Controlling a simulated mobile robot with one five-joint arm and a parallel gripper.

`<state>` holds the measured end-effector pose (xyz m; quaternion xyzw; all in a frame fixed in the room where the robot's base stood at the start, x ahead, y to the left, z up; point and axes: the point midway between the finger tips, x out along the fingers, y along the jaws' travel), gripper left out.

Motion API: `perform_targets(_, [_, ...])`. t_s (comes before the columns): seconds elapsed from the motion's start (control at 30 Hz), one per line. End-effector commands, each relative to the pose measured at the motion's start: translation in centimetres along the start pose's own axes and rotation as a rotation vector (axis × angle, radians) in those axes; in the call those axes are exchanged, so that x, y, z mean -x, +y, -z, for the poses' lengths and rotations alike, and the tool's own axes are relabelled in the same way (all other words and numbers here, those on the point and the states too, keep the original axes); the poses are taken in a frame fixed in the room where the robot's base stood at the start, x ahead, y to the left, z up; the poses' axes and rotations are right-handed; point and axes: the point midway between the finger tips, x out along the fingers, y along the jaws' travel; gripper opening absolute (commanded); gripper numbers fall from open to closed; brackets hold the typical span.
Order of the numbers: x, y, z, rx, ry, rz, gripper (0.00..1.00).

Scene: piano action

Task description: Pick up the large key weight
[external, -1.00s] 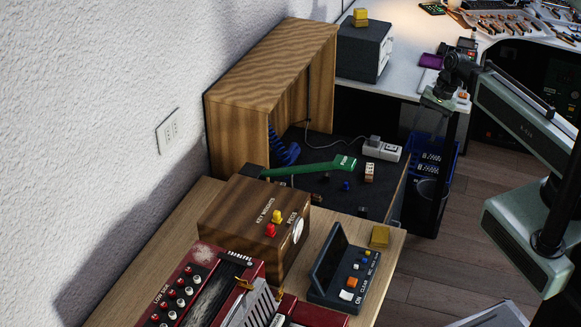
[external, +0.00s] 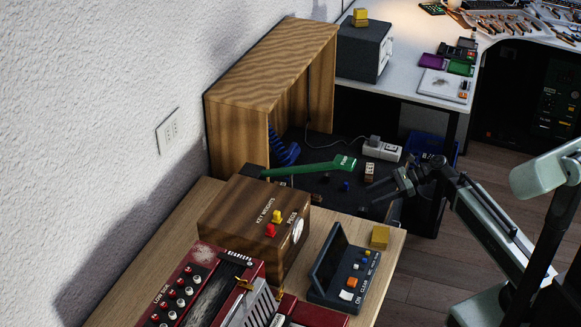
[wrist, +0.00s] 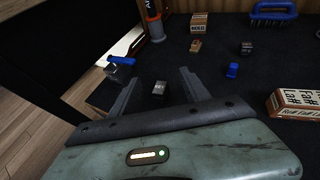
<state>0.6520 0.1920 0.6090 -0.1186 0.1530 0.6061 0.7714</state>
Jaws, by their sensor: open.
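Several small blocks that may be key weights lie on the black mat (wrist: 215,100). A grey metal block (wrist: 159,88) shows between my fingers in the wrist view. A dark grey block (wrist: 246,48) and a small blue block (wrist: 232,70) lie further right, and a grey piece with a blue top (wrist: 121,70) lies left of my fingers. I cannot tell for sure which is the large key weight. My gripper (wrist: 159,74) is open and empty; in the external view it (external: 398,185) is over the right side of the mat.
A printed box (wrist: 297,103) lies at the right in the wrist view. A blue-handled brush (wrist: 273,13) and a tan box (wrist: 199,22) are further back. In the external view, a green lever (external: 315,168) and a white power strip (external: 381,150) lie around the mat, beside a wooden cabinet (external: 236,88).

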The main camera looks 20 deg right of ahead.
Motion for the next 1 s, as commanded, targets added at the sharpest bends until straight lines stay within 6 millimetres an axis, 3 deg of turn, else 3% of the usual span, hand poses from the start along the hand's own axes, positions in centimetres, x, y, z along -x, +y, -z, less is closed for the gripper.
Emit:
perform_targets(0.03, [-1.1, -0.1, 2.9, 0.0, 0.0, 0.001, 0.55])
perform_targets(0.13, [-1.4, -0.1, 4.0, 0.0, 0.001, 0.003, 0.55])
perform_targets(0.37, [-1.5, -0.1, 4.0, 0.0, 0.002, 0.004, 0.55])
perform_targets(0.6, [-4.0, -0.1, 4.0, 0.001, 0.003, 0.003, 0.55])
perform_targets(0.77, [-4.5, 0.1, 3.8, 0.001, 0.003, 0.003, 0.55])
perform_targets(1.0, [-8.6, 0.7, 3.6, 0.002, 0.003, 0.002, 0.55])
